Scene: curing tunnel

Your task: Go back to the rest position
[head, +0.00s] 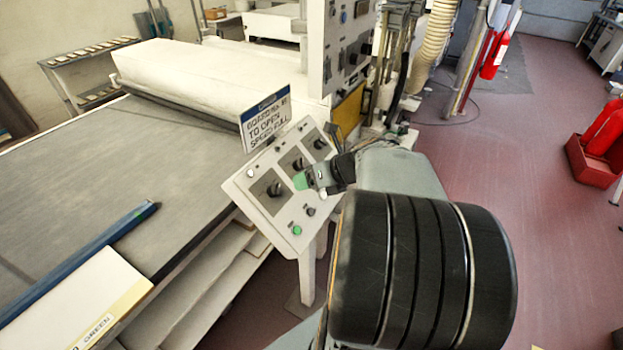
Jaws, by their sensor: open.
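My gripper (308,182) is open, with a green fingertip pad showing. It is in front of the right side of a tilted white control panel (238,188). Black knobs (274,189) sit in dark recesses along the panel, and the gripper is close to the middle knob (299,164). I cannot tell whether it touches the panel. Below are a green button (297,230) and a dark button (311,211). My arm runs from the gripper back to the lower right. No held object shows.
A sign (266,118) stands above the panel. The dark conveyor belt (100,170) runs left of it into a white tunnel housing (200,85). A blue bar (80,255) lies on the near belt edge. A red fire extinguisher (495,55) stands at the back. The floor (480,130) at right is mostly clear.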

